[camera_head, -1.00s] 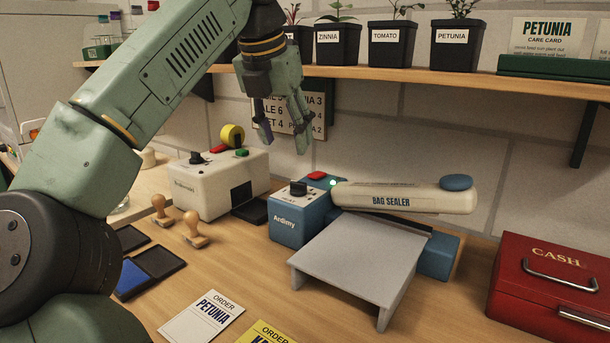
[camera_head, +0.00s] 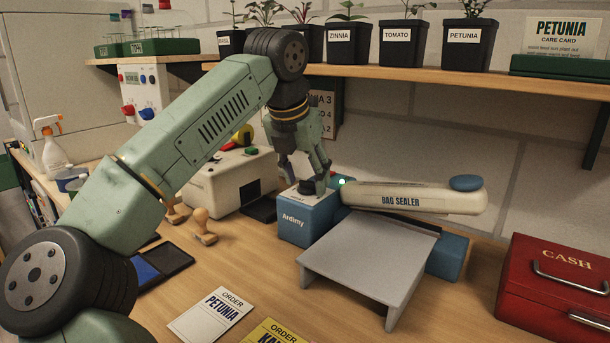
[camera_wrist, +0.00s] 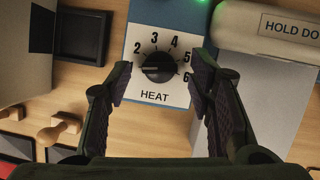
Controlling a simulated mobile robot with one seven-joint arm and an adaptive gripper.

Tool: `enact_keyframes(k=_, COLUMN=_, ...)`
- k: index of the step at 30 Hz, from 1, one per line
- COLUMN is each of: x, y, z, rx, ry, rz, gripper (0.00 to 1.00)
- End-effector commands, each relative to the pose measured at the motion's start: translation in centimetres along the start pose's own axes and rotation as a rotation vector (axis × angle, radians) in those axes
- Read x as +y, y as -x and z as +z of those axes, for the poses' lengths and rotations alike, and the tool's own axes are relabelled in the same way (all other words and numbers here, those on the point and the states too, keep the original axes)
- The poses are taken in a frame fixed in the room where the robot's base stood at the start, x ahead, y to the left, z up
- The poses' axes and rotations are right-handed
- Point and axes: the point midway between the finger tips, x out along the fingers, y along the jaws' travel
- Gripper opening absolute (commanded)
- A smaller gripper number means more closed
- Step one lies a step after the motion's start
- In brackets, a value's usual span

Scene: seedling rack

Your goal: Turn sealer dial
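The bag sealer (camera_head: 400,199) has a blue body with a cream arm. Its black heat dial (camera_wrist: 158,67) sits on a white plate marked HEAT, with numbers from 2 to 6 visible around it. My gripper (camera_wrist: 160,85) is open, with one finger on either side of the dial and a gap to the knob on both sides. In the head view my gripper (camera_head: 308,184) is just above the blue box, and its fingers partly hide the dial (camera_head: 312,186). A green light (camera_head: 342,182) glows beside the dial.
A cream labeller-like machine (camera_head: 226,182) and wooden stamps (camera_head: 203,228) stand to the left. A grey stand (camera_head: 370,250) is in front of the sealer, and a red cash box (camera_head: 555,285) is at right. A shelf with potted seedlings (camera_head: 400,45) runs above.

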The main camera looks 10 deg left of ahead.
Motion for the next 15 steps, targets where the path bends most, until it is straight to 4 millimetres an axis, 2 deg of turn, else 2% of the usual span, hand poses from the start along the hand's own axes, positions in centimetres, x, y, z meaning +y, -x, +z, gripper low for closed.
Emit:
enact_keyframes(k=2, x=0.0, y=0.01, z=0.0, rx=0.0, ry=0.0, rz=0.0, gripper=0.43)
enact_keyframes(k=15, x=0.0, y=0.03, z=0.0, rx=0.0, ry=0.0, rz=0.0, gripper=0.14)
